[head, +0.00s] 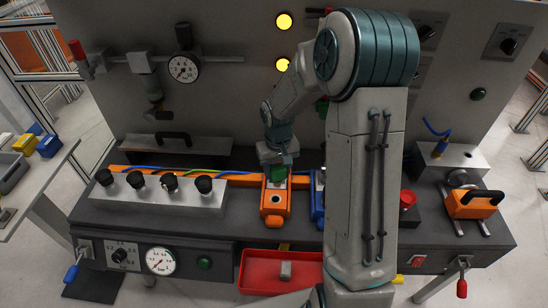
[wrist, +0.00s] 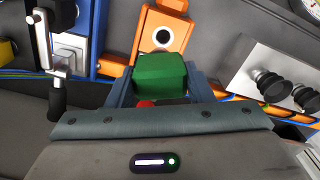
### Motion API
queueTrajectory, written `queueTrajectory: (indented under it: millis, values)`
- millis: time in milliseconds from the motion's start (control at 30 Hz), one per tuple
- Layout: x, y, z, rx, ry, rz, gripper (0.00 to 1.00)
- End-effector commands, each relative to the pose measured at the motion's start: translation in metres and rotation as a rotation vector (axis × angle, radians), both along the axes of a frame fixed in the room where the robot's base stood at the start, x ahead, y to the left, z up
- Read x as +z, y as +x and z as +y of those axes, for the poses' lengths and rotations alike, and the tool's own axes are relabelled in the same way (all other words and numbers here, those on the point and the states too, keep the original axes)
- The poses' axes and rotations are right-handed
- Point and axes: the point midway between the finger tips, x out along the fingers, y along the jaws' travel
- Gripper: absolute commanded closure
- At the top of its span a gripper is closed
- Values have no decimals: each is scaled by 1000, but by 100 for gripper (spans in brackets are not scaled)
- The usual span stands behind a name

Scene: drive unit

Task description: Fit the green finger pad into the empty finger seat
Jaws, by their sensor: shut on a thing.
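The green finger pad (wrist: 160,76) is held between the two fingers of my gripper (wrist: 159,88) in the wrist view. In the head view the green pad (head: 278,174) shows below my wrist, over the rear part of an orange unit (head: 275,204). The orange unit (wrist: 172,24) has a dark round hole with a light rim, just beyond the pad in the wrist view. My gripper is shut on the pad. The pad and my gripper hide what lies under them, so I cannot tell whether the pad touches the unit or where the empty seat is.
A blue unit (head: 317,196) stands close to the right of the orange one. A grey block with several black knobs (head: 160,192) is at the left. A red tray (head: 252,276) holding a grey piece sits in front.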

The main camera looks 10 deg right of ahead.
Motion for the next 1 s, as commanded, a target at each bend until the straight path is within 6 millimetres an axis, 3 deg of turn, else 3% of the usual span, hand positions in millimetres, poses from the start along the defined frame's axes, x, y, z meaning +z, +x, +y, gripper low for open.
queueTrajectory:
  millis: [533, 1000]
  values:
    - [-52, 0, 5, 8, 0, 0, 81]
    - [-56, 0, 5, 6, 0, 0, 81]
